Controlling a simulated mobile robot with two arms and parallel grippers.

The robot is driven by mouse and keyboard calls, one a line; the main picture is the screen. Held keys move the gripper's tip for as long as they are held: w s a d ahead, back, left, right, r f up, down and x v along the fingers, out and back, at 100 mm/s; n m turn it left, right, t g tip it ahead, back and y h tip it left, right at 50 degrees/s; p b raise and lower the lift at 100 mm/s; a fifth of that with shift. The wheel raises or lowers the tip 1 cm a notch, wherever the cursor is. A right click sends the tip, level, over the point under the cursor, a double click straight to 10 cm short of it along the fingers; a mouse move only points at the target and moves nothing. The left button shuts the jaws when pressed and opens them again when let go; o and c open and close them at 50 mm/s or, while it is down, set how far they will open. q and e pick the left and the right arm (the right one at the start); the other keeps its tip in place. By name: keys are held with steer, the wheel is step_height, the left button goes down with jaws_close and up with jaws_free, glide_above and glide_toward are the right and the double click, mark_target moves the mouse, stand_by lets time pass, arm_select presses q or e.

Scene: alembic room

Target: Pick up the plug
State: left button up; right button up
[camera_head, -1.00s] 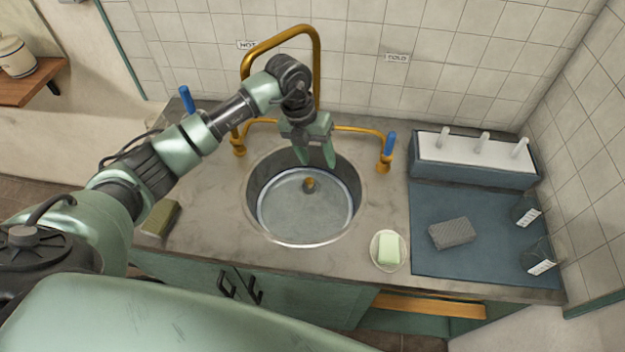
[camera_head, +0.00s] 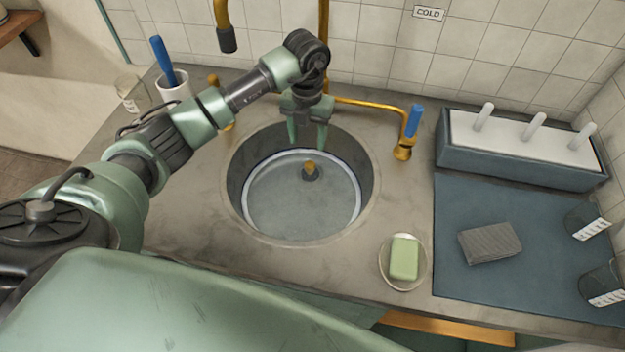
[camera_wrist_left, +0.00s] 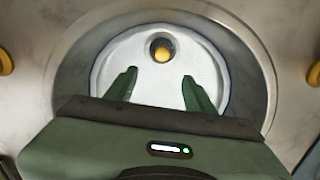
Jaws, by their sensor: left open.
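The plug (camera_head: 310,171) is a small dark piece with an orange-gold top. It stands at the middle of the round sink's (camera_head: 262,207) floor. In the left wrist view the plug (camera_wrist_left: 162,50) shows as a gold knob in a dark ring, beyond the fingertips. My left gripper (camera_head: 307,146) points down at the back of the sink. Its two green fingers are open and empty, apart from the plug, and straddle its line in the wrist view (camera_wrist_left: 158,80). My right gripper does not show.
The gold faucet spout (camera_head: 226,35) and the right tap (camera_head: 404,148) stand close to the sink. A soap dish (camera_head: 385,268) with green soap (camera_head: 404,258) sits front right. A grey sponge (camera_head: 489,242) and glasses lie on the blue mat (camera_head: 455,205). A cup (camera_head: 173,88) holds a blue-handled brush.

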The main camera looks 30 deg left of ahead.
arm_select(q)
steer(key=b, duration=0.3)
glide_above(310, 163)
steer(key=s, duration=0.1)
step_height(310, 163, down, 5)
steer(key=shift+s+r, duration=0.1)
steer(key=shift+r, duration=0.05)
steer(key=shift+d+f+p, duration=0.1)
steer(key=shift+f+p, duration=0.3)
steer(key=shift+f, duration=0.2)
steer(key=f, duration=0.4)
steer(key=w+f+p, duration=0.1)
steer(key=f, duration=0.1)
steer(key=shift+f, duration=0.15)
jaws_close()
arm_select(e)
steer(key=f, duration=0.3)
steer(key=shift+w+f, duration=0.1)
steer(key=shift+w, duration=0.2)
